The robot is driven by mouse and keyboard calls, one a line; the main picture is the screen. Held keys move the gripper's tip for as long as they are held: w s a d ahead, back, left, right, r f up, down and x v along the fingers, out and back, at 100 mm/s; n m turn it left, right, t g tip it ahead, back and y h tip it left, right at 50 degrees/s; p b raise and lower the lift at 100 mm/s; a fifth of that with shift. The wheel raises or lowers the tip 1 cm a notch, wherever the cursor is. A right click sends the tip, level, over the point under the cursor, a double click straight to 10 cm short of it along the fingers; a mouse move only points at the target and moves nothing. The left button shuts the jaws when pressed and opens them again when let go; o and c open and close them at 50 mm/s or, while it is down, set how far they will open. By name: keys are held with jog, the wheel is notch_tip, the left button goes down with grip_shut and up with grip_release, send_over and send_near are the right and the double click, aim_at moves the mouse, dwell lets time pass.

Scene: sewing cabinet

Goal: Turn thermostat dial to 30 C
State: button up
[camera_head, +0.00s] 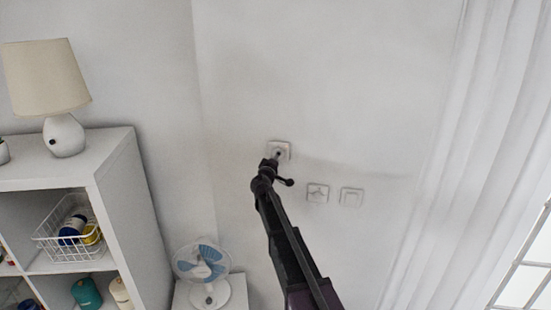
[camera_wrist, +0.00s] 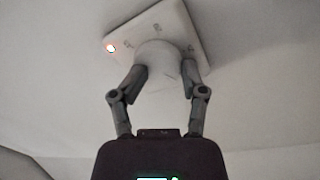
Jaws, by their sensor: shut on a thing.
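The thermostat (camera_head: 284,147) is a white square plate on the wall, partly hidden behind my arm's end in the head view. In the wrist view its plate (camera_wrist: 130,37) carries small dark marks and a lit red light at its left corner. The round white dial (camera_wrist: 158,62) stands out from the plate. My gripper (camera_wrist: 165,77) has one finger on each side of the dial and is shut on it. The marks are too small to read, and I cannot tell the dial's setting. In the head view my gripper (camera_head: 276,160) is at the thermostat.
Two white wall plates, a switch (camera_head: 317,193) and another (camera_head: 351,197), sit below right of the thermostat. A fan (camera_head: 202,264) stands at lower left. A white shelf (camera_head: 120,190) with a lamp (camera_head: 50,80) and basket (camera_head: 75,240) is at left. A curtain (camera_head: 460,150) hangs at right.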

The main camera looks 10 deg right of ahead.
jog(key=shift+w+d, duration=0.1)
jog(key=shift+d, duration=0.1)
jog(key=o, duration=1.3)
jog(key=shift+d, duration=0.15)
jog(key=shift+c, duration=0.2)
jog(key=shift+n, duration=0.3)
